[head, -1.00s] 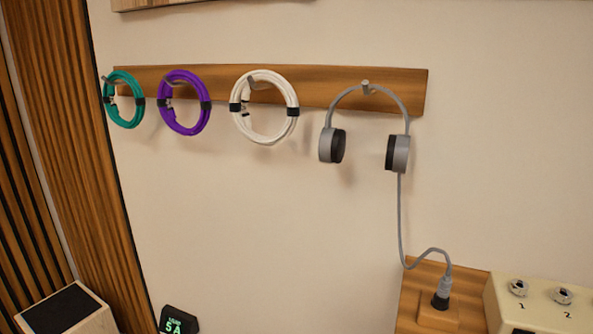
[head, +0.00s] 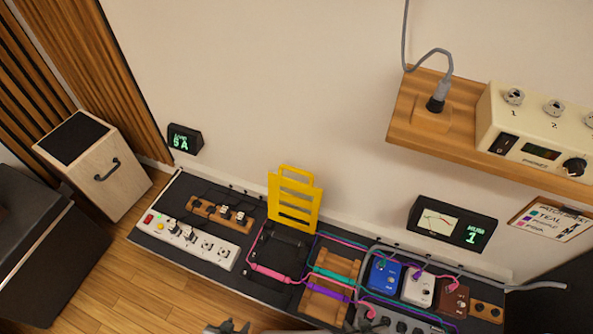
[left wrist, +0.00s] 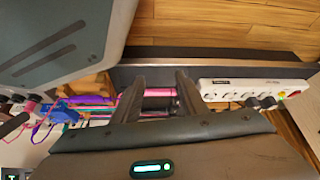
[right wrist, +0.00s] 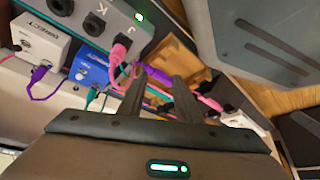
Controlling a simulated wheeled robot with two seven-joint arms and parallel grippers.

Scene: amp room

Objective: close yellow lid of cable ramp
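The yellow lid (head: 294,205) stands raised in the head view, a slotted panel near the wall. It rises from the back of the black cable ramp base (head: 285,250), so the ramp is open. A pink cable (head: 272,274) lies across the base's front part. My left gripper (left wrist: 162,80) is open and empty in its wrist view, with pink cable seen beyond its fingers; the grey piece at the head view's bottom edge (head: 228,327) appears to be part of it. My right gripper (right wrist: 160,80) is open and empty in its wrist view. The lid is not identifiable in either wrist view.
A white power strip (head: 195,243) is left of the ramp. A wooden cable block (head: 330,285), blue pedal (head: 383,273), white pedal (head: 417,288) and brown pedal (head: 453,298) are right of it. A wooden shelf (head: 430,145) juts from the wall above. Clear floor is at lower left.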

